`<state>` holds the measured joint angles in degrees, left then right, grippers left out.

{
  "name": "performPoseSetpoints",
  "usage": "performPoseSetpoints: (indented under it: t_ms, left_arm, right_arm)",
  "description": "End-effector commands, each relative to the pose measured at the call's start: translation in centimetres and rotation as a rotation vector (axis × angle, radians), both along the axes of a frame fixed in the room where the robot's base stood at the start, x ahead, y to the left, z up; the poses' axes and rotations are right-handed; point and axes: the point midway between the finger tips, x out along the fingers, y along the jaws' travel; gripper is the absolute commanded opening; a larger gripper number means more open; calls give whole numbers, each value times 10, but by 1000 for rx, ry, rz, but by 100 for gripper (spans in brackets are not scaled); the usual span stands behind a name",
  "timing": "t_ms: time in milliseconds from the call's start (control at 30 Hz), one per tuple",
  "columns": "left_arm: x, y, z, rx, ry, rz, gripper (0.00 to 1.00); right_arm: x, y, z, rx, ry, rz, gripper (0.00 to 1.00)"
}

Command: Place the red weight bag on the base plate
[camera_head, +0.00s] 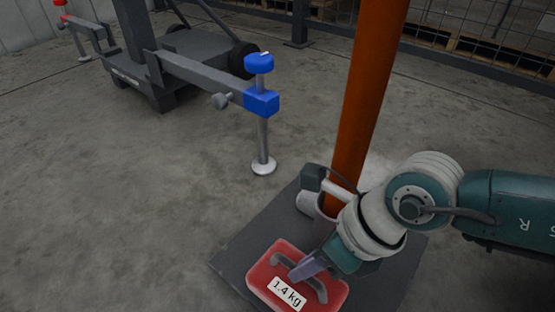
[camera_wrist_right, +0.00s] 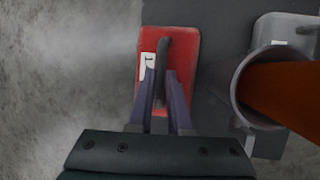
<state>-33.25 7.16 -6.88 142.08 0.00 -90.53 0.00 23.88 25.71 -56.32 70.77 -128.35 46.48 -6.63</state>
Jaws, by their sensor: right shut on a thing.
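The red weight bag (camera_head: 262,272), labelled 1.4 kg, is at the bottom middle of the head view and shows from above in the right wrist view (camera_wrist_right: 187,60). My right gripper (camera_head: 306,268) is shut on its dark handle; its two fingers flank the handle in the wrist view (camera_wrist_right: 160,80). The dark square base plate (camera_head: 258,230) lies on the floor under an orange pole. The bag overlaps the plate's near left part in both views, with its left side over bare concrete in the wrist view. I cannot tell whether it touches the plate. My left gripper is not in view.
The orange pole (camera_head: 370,90) rises from a grey socket (camera_head: 308,204) on the plate, close right of the bag in the wrist view. A wheeled frame with a blue-knobbed foot (camera_head: 262,102) stands behind left. Concrete floor (camera_head: 120,220) at left is clear. Mesh fencing runs along the back.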

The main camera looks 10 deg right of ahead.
Motion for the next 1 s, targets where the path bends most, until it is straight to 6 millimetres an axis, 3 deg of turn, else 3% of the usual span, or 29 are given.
performPoseSetpoints:
  t_ms: [300,333,600,867,1000]
  left_arm:
    - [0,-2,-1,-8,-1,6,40]
    - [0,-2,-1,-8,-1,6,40]
    - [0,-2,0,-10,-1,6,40]
    - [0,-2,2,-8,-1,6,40]
    - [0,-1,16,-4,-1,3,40]
  right_arm:
    - [3,2,1,7,-8,-1,0]
    - [0,0,-1,1,-1,0,18]
    - [0,0,-1,1,-1,0,47]
    - [0,0,2,0,-1,1,47]
    - [-1,-4,16,0,-1,1,47]
